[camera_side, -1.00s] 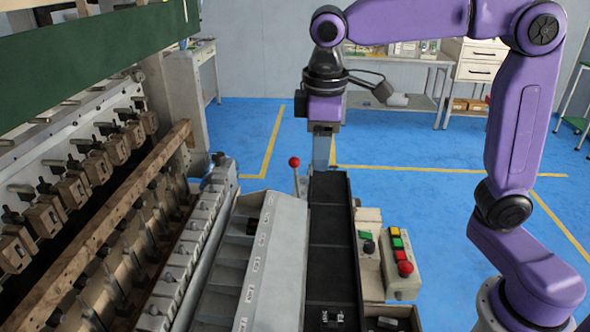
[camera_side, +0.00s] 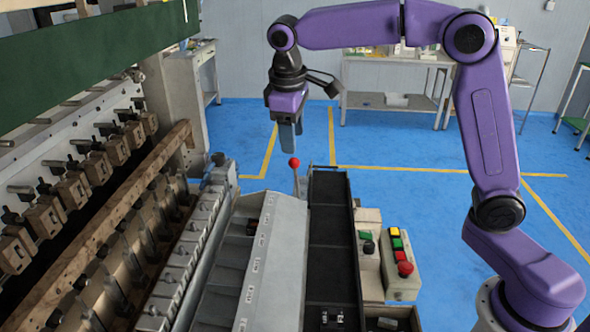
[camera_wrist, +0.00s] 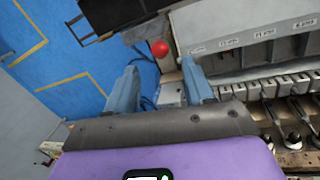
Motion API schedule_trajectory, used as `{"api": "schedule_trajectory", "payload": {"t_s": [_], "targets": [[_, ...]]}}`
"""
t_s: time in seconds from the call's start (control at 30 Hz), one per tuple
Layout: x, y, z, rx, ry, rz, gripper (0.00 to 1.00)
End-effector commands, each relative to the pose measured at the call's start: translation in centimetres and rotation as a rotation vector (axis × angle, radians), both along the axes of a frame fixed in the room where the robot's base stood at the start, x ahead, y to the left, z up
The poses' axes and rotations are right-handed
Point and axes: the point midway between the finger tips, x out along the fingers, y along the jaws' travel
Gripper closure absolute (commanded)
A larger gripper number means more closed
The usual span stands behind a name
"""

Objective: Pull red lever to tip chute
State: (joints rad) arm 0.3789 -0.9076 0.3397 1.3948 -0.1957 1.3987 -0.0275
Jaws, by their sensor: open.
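The red lever has a red ball knob (camera_side: 294,162) on a thin upright metal rod, at the far end of the pale sloped chute (camera_side: 277,245). My gripper (camera_side: 290,150) hangs pointing down just above the knob in the side view. In the wrist view the two blue-grey fingers of my gripper (camera_wrist: 160,80) are spread apart with nothing held. The red knob (camera_wrist: 159,48) shows beyond and between the fingertips, not touching either as far as I can see. The lower rod is partly hidden in the wrist view.
A long black tray (camera_side: 331,230) lies right of the chute. A control box (camera_side: 401,262) with green, yellow and red buttons stands right of it. The winder machine (camera_side: 150,230) fills the left. Blue floor (camera_side: 430,210) is open to the right.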

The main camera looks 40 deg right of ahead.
Motion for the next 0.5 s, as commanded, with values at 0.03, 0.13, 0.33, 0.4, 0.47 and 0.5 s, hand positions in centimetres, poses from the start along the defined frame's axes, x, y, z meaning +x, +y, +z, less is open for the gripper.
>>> {"api": "schedule_trajectory", "payload": {"t_s": [0.03, 0.13, 0.33, 0.4, 0.47, 0.5], "targets": [[0.0, -0.3, -1.1, -0.003, 0.005, -0.001, 0.47], [0.2, -0.5, -2.9, -0.003, 0.004, 0.0, 0.47], [0.6, -1.1, -6.5, -0.002, 0.003, -0.001, 0.47], [0.7, -1.3, -7.6, -0.002, 0.003, -0.001, 0.47], [0.8, -1.4, -8.3, -0.002, 0.002, -0.001, 0.47], [0.9, -1.5, -8.8, -0.002, 0.003, 0.0, 0.47]]}}
